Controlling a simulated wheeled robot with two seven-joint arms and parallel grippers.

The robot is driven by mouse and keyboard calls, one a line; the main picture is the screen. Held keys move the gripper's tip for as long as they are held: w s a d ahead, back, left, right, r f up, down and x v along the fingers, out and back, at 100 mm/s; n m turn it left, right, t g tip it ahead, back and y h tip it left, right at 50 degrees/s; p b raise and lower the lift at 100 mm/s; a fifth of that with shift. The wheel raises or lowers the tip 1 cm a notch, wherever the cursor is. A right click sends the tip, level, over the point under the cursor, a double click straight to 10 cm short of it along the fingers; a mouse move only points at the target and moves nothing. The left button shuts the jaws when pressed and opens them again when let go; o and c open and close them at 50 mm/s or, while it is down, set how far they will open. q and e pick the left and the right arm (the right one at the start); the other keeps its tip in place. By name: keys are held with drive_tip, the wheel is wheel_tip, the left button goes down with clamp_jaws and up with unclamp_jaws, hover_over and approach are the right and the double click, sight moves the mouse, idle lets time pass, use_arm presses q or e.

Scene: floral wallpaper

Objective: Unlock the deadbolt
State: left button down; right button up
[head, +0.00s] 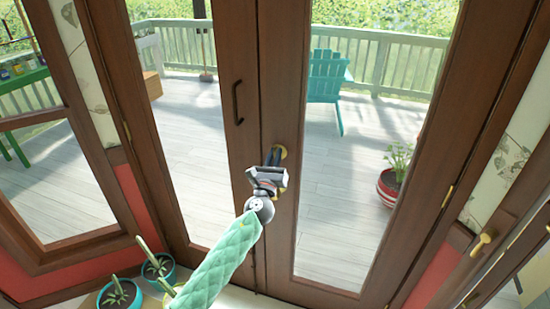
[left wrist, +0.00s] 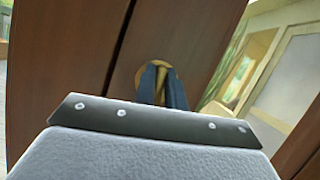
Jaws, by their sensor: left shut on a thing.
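The deadbolt (head: 281,152) is a round brass piece on the right door leaf of a brown wooden double door, close to the seam. My left gripper (head: 273,157) reaches up to it, its fingers shut on the brass thumb turn. In the left wrist view the turn (left wrist: 161,88) shows as a brass strip between the two dark fingers, with the round brass plate (left wrist: 148,70) behind. The fingers hide part of the turn. My right gripper is not in view.
A dark vertical handle (head: 238,103) sits on the left leaf. Potted plants (head: 120,294) stand at the lower left. Through the glass are a wooden deck, a turquoise chair (head: 326,76) and a red-and-white pot (head: 387,188). Brass hardware (head: 482,243) shows at the right.

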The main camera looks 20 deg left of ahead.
use_arm(q)
drive_tip(key=n+y, duration=0.1)
drive_tip(key=n, duration=0.1)
drive_tip(key=n+y, duration=0.1)
drive_tip(key=n, duration=0.2)
drive_tip(key=shift+g+y, duration=0.3)
drive_tip(key=n+y, duration=0.1)
drive_tip(key=n, duration=0.2)
drive_tip(key=shift+a+g, duration=0.1)
drive_tip(key=shift+g, duration=0.2)
drive_tip(key=shift+n+g+y, duration=0.5)
drive_tip(key=shift+n, duration=0.6)
drive_tip(key=shift+a+f+n+g+y+p, duration=0.15)
drive_tip(key=shift+n+g+p, duration=0.5)
drive_tip(key=shift+n, duration=1.05)
drive_tip(key=shift+d+f+n+g+y+p, duration=0.15)
drive_tip(key=shift+n+g+p, duration=0.45)
drive_tip(key=shift+n, duration=1.1)
drive_tip(key=shift+a+f+n+g+y+p, duration=0.15)
drive_tip(key=shift+n+g+p, duration=0.5)
drive_tip(key=shift+n, duration=1.05)
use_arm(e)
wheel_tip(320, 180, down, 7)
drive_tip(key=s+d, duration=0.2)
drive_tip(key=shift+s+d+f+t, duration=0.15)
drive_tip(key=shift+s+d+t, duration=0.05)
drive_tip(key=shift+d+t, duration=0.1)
